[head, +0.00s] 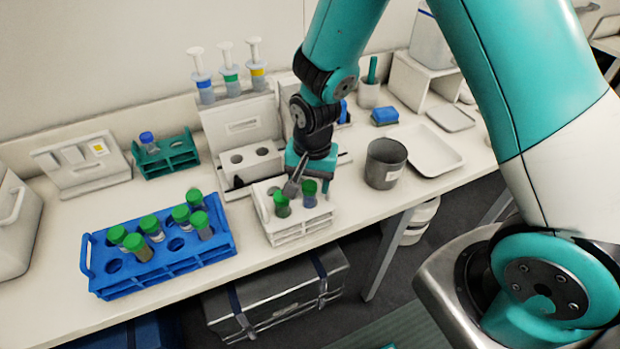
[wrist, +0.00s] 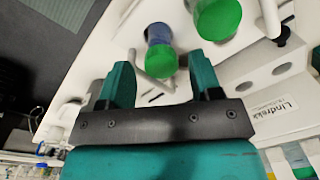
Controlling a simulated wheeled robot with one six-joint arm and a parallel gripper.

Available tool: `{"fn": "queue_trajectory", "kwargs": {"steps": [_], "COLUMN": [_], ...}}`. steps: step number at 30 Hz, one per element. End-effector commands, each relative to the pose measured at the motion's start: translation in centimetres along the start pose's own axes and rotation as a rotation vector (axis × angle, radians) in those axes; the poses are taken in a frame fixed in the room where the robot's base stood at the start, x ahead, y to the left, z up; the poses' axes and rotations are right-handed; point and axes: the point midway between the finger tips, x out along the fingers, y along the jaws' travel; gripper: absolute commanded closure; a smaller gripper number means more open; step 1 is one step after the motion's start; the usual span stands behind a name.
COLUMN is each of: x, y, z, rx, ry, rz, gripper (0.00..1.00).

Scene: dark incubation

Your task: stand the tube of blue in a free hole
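The tube of blue (head: 309,194) has a green cap and stands in the white rack (head: 290,238) at the front of the bench. In the wrist view, its blue body and green cap (wrist: 161,60) show just beyond the gap between my fingers. My gripper (head: 299,175) is open and empty, low over that rack; its two teal fingers are spread in the wrist view (wrist: 162,80). A second green-capped tube (head: 282,206), with dark green contents, stands beside it. The blue rack (head: 157,273) at the left holds several green-capped tubes and has empty holes.
A teal rack (head: 180,165) with a blue-capped tube stands at the back left. A grey beaker (head: 385,165) and a white tray (head: 432,150) are at the right.

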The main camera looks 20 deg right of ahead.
Motion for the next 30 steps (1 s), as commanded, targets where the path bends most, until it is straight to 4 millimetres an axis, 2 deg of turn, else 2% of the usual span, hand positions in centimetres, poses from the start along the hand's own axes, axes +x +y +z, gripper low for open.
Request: {"fn": "queue_trajectory", "kwargs": {"steps": [8, 13, 17, 24, 30], "x": [-0.1, -1.2, -3.4, -8.5, -11.4], "y": [0.0, -0.1, -0.1, -0.1, -0.1], "z": [0.0, -0.1, -0.1, -0.1, -0.1], "rx": [0.0, 0.0, 0.0, 0.0, 0.0], "ry": [0.0, 0.003, 0.005, 0.005, 0.002], "rz": [0.0, -0.003, -0.006, -0.006, -0.003], "gripper": [0.39, 0.39, 0.39, 0.39, 0.39]}}
